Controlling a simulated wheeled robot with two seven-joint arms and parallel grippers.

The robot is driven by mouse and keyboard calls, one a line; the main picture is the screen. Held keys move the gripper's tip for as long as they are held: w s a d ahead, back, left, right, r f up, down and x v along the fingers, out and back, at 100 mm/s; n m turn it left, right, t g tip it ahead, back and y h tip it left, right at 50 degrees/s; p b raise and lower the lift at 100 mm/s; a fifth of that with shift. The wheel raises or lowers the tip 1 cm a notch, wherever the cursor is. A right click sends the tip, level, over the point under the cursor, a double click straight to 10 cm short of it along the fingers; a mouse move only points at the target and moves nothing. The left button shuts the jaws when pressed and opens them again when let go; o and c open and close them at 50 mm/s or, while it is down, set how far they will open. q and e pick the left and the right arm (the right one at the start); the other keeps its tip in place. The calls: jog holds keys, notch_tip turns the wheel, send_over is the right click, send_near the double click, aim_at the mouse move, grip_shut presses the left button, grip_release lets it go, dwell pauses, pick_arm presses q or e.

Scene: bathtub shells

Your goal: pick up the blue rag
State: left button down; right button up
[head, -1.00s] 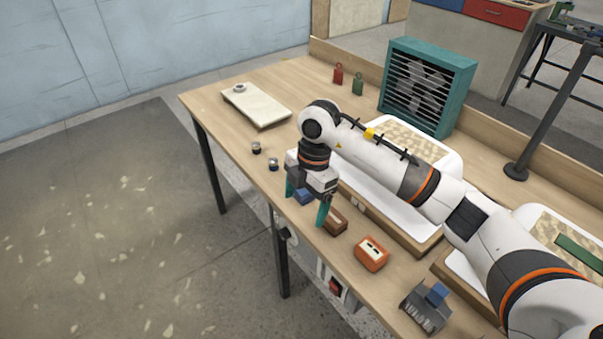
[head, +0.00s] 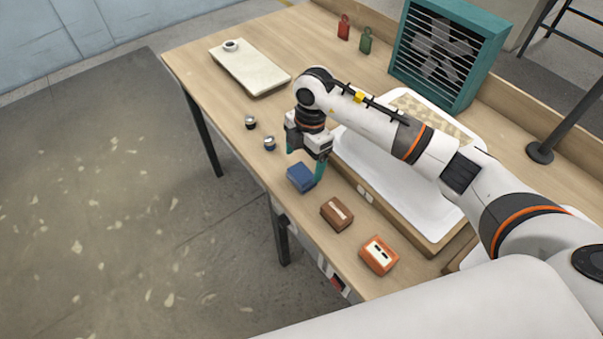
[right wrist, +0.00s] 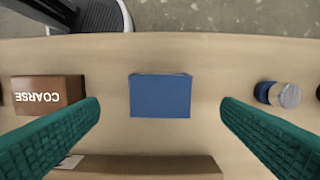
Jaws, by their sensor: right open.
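The blue rag (head: 301,177) lies as a small folded block near the table's front edge. In the right wrist view the blue rag (right wrist: 160,96) is centred between the fingers, with bare wood on both sides of it. My right gripper (head: 305,160) is open and empty, just behind and above the rag in the head view. Its teal fingers (right wrist: 160,108) stand wide apart in the wrist view and do not touch the rag. The exact height above it cannot be told. My left gripper is not in view.
A brown COARSE block (head: 337,213) and an orange block (head: 379,256) stand to the right along the edge. Two small jars (head: 269,143) stand to the left. A white tray (head: 432,225) lies behind, with a teal fan (head: 447,50) beyond. A pale board (head: 250,70) lies at far left.

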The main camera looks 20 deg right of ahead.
aim_at(302, 173)
jog(key=shift+f, duration=0.4)
jog(key=f, duration=0.1)
jog(key=f+p, duration=0.1)
jog(key=f, duration=0.1)
jog(key=shift+s+a+f, duration=0.2)
jog(key=shift+a, duration=0.15)
jog(key=shift+f, duration=0.55)
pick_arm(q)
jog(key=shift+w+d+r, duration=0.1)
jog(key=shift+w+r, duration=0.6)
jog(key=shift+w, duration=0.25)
